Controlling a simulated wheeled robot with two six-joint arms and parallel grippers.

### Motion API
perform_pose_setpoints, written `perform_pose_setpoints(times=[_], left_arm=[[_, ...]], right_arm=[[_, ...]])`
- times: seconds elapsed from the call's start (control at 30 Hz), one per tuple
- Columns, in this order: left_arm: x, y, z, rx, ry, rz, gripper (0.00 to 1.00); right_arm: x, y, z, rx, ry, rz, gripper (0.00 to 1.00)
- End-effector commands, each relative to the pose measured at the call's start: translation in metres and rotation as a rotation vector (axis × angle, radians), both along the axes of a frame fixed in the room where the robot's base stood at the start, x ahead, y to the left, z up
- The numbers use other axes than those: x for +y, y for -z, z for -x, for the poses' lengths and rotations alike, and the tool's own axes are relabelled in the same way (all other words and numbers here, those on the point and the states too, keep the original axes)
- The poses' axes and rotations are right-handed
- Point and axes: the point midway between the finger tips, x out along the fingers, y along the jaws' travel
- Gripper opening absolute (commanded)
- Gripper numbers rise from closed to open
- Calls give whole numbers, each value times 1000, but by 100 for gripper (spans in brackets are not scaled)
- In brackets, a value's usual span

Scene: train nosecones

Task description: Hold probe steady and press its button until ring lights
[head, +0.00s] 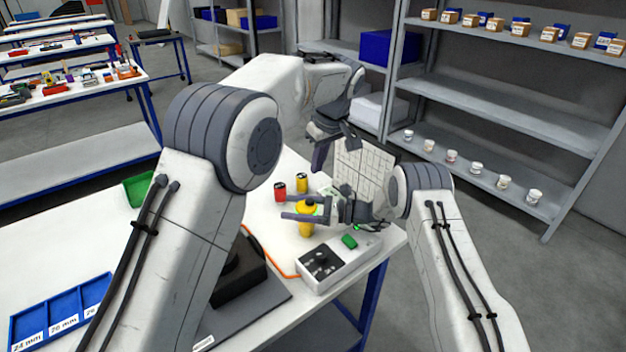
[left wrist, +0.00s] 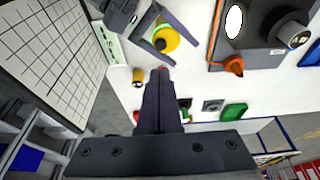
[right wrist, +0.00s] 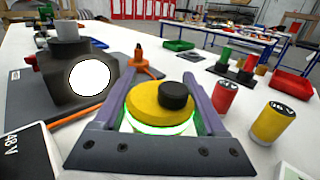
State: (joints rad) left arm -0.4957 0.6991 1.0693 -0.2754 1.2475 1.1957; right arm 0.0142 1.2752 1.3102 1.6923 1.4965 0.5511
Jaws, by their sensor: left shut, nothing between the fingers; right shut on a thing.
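The yellow probe (head: 306,228) stands over the white table. My right gripper (right wrist: 160,105) is shut on it, with one finger on each side of its body. In the right wrist view its yellow top (right wrist: 150,100) carries a black round button (right wrist: 176,95), and a bright green glowing ring (right wrist: 140,128) shows below the yellow part. My left gripper (head: 318,167) is shut and empty, pointing down above and behind the probe in the head view. In the left wrist view its tips (left wrist: 162,72) are close to the probe (left wrist: 166,40) in the picture, with no contact visible.
A red can (head: 280,192) and a yellow can (head: 302,183) stand behind the probe. A gridded white board (head: 362,168) stands behind. A black fixture (right wrist: 72,75) and orange cable lie nearby.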

Motion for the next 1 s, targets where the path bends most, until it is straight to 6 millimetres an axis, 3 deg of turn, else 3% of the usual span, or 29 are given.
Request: perform_pose_setpoints(times=[0.23,1.0], left_arm=[[-4,-20,5,0,1,1,0],[-4,-20,5,-1,0,0,0]], right_arm=[[0,0,0,0,0,0,13],[0,1,0,1,1,1,13]])
